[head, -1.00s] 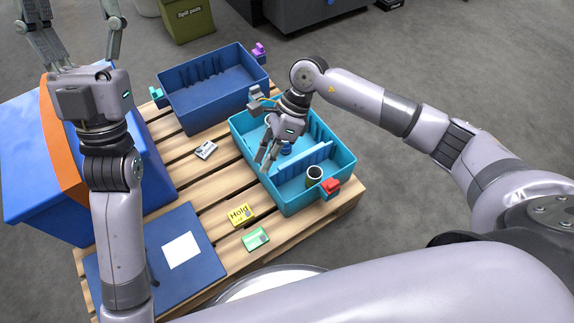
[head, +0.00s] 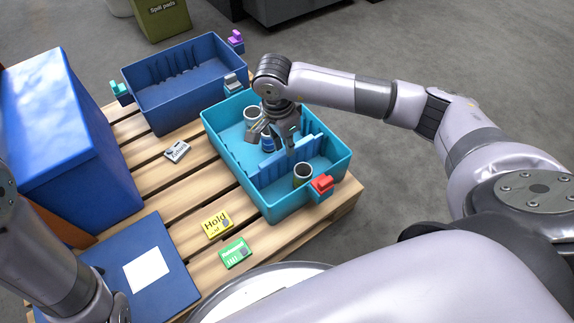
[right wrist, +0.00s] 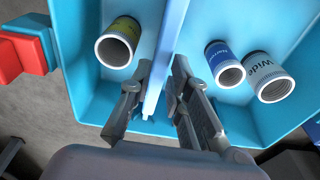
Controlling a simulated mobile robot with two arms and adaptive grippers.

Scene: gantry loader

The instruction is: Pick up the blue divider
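The blue divider (head: 275,172) is a light blue upright panel standing across the inside of the teal crate (head: 228,160). In the right wrist view the divider (right wrist: 165,65) shows nearly edge-on. My right gripper (head: 279,142) is down at the divider inside the crate. In the right wrist view its fingers (right wrist: 162,72) are apart, one on each side of the divider. The left finger looks very close to it; I cannot tell whether it touches. My left gripper is out of view; only my left arm shows at the lower left.
A can (head: 303,173) stands on one side of the divider. A blue-labelled can (right wrist: 222,62) and a "Wide" can (right wrist: 266,76) stand on the other. A red clip (head: 322,184) sits on the crate's corner. A dark blue bin (head: 188,100) stands behind; a tall blue box (head: 75,130) is left.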

